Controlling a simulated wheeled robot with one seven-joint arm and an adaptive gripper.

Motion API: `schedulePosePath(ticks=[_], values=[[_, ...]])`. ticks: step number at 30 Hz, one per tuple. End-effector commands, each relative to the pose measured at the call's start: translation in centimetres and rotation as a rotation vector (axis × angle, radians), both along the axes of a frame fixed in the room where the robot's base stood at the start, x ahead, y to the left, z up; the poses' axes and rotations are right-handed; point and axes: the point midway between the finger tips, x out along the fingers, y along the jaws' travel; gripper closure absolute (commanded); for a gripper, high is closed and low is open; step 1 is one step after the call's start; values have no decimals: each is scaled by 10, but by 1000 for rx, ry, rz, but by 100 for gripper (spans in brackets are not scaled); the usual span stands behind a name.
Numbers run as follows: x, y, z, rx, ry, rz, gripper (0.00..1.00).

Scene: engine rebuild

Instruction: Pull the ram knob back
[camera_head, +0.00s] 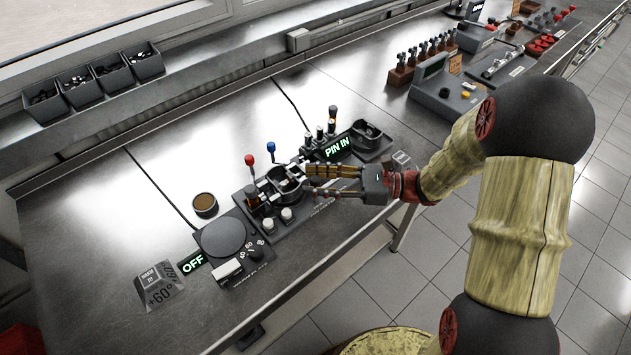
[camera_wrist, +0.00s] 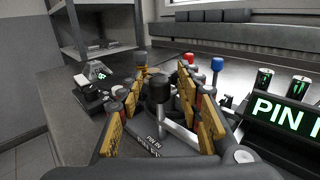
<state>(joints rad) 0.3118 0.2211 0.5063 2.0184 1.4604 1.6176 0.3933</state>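A black knob (camera_wrist: 160,88) on a pale metal rod, which I take as the ram knob, stands between my gripper's fingers in the wrist view. My gripper (camera_wrist: 160,76) is open, with yellow-padded fingers on both sides of the knob and visible gaps; contact is not visible. In the head view my gripper (camera_head: 308,179) reaches from the right to the dark press fixture (camera_head: 270,213), and its fingers hide the knob there. The lit PIN IN sign (camera_head: 338,147) stands just behind the gripper; it also shows at right in the wrist view (camera_wrist: 278,112).
A red-knobbed lever (camera_head: 250,162) and a blue-knobbed lever (camera_head: 271,148) stand behind the fixture. A round dark plate (camera_head: 223,238) and an OFF sign (camera_head: 193,265) lie left. A black-cupped station (camera_head: 367,134) is to the right. The front-left bench is mostly clear.

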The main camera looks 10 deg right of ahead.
Motion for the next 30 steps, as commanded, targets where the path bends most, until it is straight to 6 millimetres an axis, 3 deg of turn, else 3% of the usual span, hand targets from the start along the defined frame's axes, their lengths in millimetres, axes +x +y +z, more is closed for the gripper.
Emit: schedulePosePath(ticks=[8, 27, 30], values=[[0, 2, 0, 0, 0, 0, 64], [0, 2, 0, -1, 0, 1, 100], [0, 2, 0, -1, 0, 1, 100]])
